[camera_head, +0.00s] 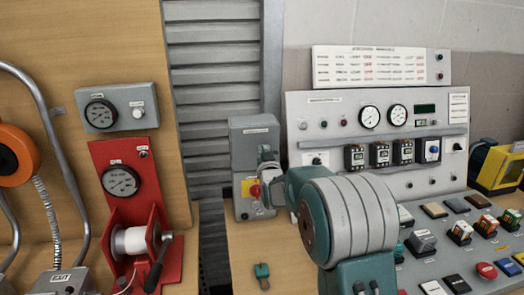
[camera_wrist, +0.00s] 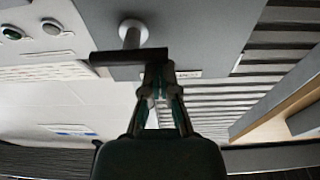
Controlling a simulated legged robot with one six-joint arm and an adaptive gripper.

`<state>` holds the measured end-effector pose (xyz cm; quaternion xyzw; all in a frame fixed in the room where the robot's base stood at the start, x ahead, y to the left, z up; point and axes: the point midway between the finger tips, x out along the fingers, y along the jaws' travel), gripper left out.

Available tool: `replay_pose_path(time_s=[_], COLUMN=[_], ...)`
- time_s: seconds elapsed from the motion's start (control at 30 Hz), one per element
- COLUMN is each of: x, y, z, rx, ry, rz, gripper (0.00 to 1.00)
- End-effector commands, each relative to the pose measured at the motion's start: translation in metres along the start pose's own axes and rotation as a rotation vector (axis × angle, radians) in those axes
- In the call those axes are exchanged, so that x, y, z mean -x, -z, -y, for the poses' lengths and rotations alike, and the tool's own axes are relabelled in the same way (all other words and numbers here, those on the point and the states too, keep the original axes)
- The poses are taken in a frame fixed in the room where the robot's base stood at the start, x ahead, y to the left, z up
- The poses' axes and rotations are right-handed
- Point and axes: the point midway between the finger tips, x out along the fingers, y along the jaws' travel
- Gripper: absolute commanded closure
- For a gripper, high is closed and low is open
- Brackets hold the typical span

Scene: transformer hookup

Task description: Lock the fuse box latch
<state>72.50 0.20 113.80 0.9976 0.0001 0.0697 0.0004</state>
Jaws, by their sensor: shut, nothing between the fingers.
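The grey fuse box (camera_head: 240,140) stands on the table beside the shutter, with a label on top and a red knob (camera_head: 255,190) on a yellow plate. In the wrist view, a dark bar handle (camera_wrist: 110,57) sits on a round grey post (camera_wrist: 131,32) on a grey panel; this looks like the latch. My gripper (camera_wrist: 158,68) is shut and empty, its fingertips at the right part of the bar; I cannot tell if they touch it. In the head view, my gripper (camera_head: 266,156) is in front of the box, and the latch is hidden or too small to make out.
A control panel (camera_head: 300,110) with gauges and switches stands right of the box. A red winch stand (camera_head: 140,175) is at the left. A small teal object (camera_head: 262,270) lies on the wooden table (camera_head: 245,245). My arm covers part of the panel.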

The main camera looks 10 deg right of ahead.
Motion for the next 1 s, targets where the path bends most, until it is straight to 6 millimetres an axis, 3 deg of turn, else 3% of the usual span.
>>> replay_pose_path(time_s=[1.0], x=[0.0006], y=[-0.0043], z=[0.0029], rx=[0.172], ry=[0.024], rz=[0.0], gripper=[1.0])
